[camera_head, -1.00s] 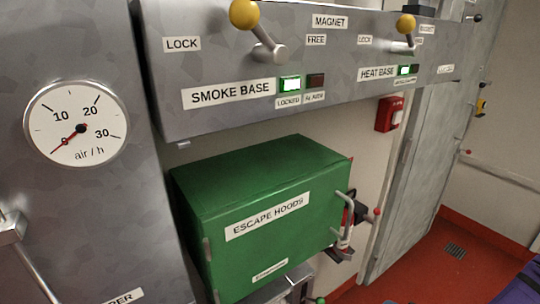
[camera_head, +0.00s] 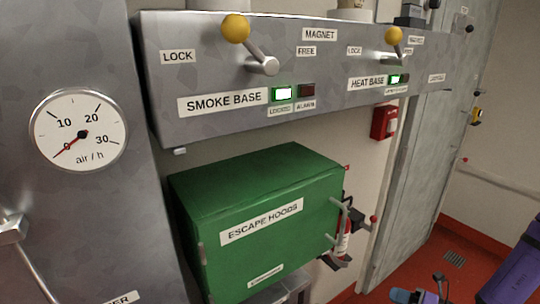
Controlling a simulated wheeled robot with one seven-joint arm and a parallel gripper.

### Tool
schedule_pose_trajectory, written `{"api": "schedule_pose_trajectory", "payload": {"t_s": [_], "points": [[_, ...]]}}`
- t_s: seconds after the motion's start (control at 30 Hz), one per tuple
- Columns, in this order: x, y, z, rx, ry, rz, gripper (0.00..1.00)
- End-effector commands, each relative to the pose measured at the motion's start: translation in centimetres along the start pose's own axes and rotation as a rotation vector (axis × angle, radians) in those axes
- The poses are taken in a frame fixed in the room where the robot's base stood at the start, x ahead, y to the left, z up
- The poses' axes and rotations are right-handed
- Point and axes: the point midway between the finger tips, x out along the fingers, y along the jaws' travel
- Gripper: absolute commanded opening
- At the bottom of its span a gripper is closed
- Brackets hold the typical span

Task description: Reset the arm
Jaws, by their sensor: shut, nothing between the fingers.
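My gripper's fingers do not show in the head view. A purple cylindrical part with lettering (camera_head: 515,265) stands at the lower right edge, probably a link of my own arm. A small grey-and-blue part with a dark upright piece (camera_head: 418,295) shows at the bottom edge, cut off by the frame. I cannot tell whether it belongs to my arm. Nothing is seen held.
A grey panel (camera_head: 225,120) carries two yellow-knobbed levers (camera_head: 236,28) (camera_head: 393,35) and lit green lamps. Below it are the green escape hoods box (camera_head: 270,260) and a fire extinguisher (camera_head: 344,238). A gauge (camera_head: 80,130) is left. Red floor (camera_head: 425,255) lies open at right.

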Motion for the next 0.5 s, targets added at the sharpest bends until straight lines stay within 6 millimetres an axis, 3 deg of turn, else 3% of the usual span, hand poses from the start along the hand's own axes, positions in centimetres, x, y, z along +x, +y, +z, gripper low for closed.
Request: {"api": "schedule_pose_trajectory", "payload": {"t_s": [0.2, 0.5], "points": [[0.1, 5.2, 2.3, -0.309, 0.185, 0.069, 0.00], [0.0, 12.2, 3.9, -0.720, 0.436, 0.172, 0.00]]}}
